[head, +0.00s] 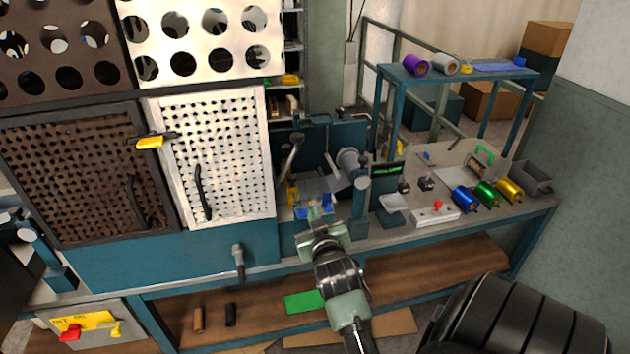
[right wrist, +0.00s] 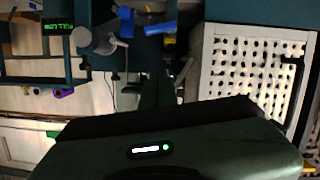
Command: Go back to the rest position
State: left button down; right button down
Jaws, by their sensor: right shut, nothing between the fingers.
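My right gripper (head: 319,214) is in the middle of the head view, at the front of the blue press-like machine (head: 345,135) on the bench. It is shut with nothing between its fingers. Blue parts (head: 318,205) show just beyond its fingertips; whether it touches them I cannot tell. In the right wrist view, the dark green gripper body fills the lower part and hides much of what lies below. Blue parts (right wrist: 160,28) show there at the top. My left gripper is not in view.
A white perforated door (head: 225,150) with a black handle stands left of my right gripper; it also shows in the right wrist view (right wrist: 250,75). Blue, green and gold rolls (head: 487,195) and a red-button box (head: 435,215) lie on the bench (head: 400,237) at right. A small display (head: 386,170) stands nearby.

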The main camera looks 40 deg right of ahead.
jog(key=shift+v, duration=0.95)
jog(key=shift+w, duration=0.1)
